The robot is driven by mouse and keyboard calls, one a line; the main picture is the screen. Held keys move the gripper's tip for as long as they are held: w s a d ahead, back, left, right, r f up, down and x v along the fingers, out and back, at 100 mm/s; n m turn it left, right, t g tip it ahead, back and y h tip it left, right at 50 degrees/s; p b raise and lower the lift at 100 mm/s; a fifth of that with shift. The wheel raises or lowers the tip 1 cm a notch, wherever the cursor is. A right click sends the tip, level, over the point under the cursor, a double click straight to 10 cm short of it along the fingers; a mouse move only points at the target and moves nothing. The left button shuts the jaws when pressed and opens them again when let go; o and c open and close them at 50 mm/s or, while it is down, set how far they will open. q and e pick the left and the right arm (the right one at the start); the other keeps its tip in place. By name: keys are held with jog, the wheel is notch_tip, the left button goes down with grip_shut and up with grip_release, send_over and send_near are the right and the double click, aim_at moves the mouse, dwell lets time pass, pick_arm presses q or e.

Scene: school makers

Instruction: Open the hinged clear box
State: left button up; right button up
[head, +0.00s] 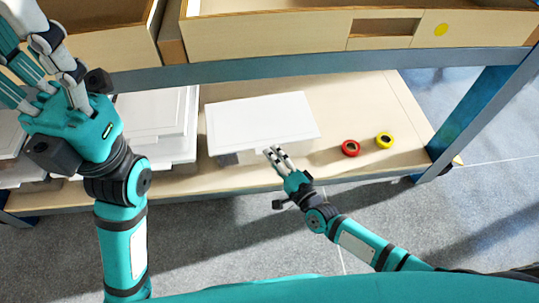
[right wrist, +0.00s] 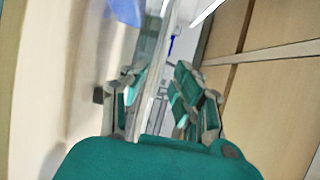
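The box (head: 262,122) stands on the lower wooden shelf in the head view. Its flat lid looks white, and a little of its front shows below the lid edge. My right gripper (head: 279,158) is at the lid's front edge. In the right wrist view its fingers (right wrist: 160,100) are spread apart, with a thin pale panel edge running between them. I cannot tell whether they touch it. My left gripper (head: 42,75) is raised at the upper left, away from the box, with its fingers apart and empty. The box's hinge side and inside are not clear.
A red tape roll (head: 350,148) and a yellow tape roll (head: 384,140) lie on the shelf right of the box. Stacked white panels (head: 155,115) are to its left. The upper shelf's blue beam (head: 300,67) passes above. A blue leg (head: 470,115) stands at right.

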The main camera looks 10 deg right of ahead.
jog(key=shift+x, duration=1.05)
grip_shut()
